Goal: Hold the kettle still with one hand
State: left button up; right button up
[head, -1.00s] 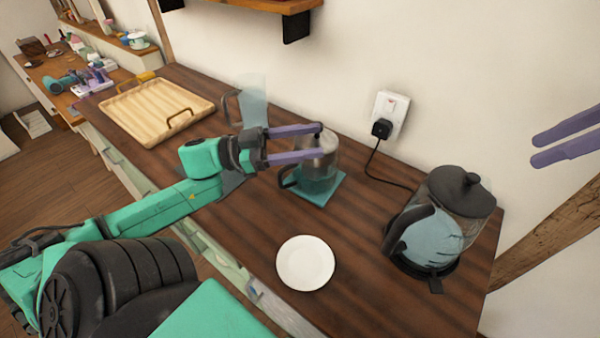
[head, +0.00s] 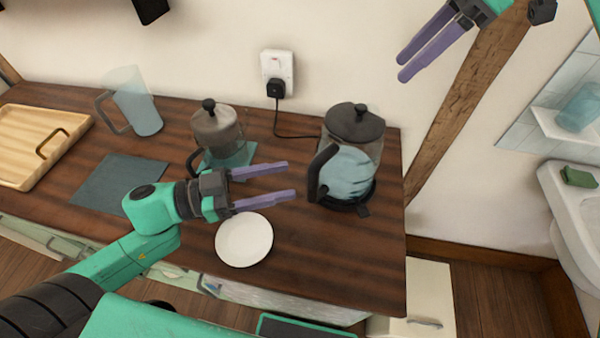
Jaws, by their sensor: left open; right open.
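The kettle (head: 352,160) stands upright on its black base (head: 346,204) at the right end of the wooden counter. It has a dark lid, a glass body with bluish contents, and a black handle on its left side. My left gripper (head: 291,181) is open and empty above the counter, left of the kettle, its fingers pointing towards the handle with a gap between. My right gripper (head: 402,70) is open and empty in front of the wall, up and to the right of the kettle, apart from it.
A glass pot with a dark lid (head: 216,132) stands on a teal mat behind my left gripper. A white plate (head: 244,240) lies in front. A clear jug (head: 137,103), dark mat (head: 117,184) and wooden tray (head: 28,150) are left. A cord runs from the wall socket (head: 278,66).

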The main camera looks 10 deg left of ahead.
aim_at(339, 163)
pick_arm(q)
jog(key=shift+x, duration=2.35)
grip_shut()
dwell(0.3)
pick_arm(e)
jog(key=shift+o, duration=0.5)
jog(key=f+y, duration=0.1)
jog(key=a+f+y, duration=0.1)
jog(key=f, duration=0.1)
jog(key=a+f+n+g+y, duration=0.1)
jog(key=f+y, duration=0.1)
jog(key=shift+s+a, duration=0.25)
jog(key=shift+s, duration=0.15)
jog(key=f+y, duration=0.1)
jog(key=s+f+y, duration=0.1)
jog(key=y, duration=0.1)
jog(key=s+d+f+m+t+y, duration=0.3)
jog(key=d+m+t+y, duration=0.15)
jog(key=d+t, duration=0.35)
jog(key=shift+m+h, duration=0.35)
jog(key=shift+m, duration=0.2)
jog(key=x, duration=1.2)
jog(key=shift+a+f, duration=0.1)
jog(key=shift+f, duration=0.05)
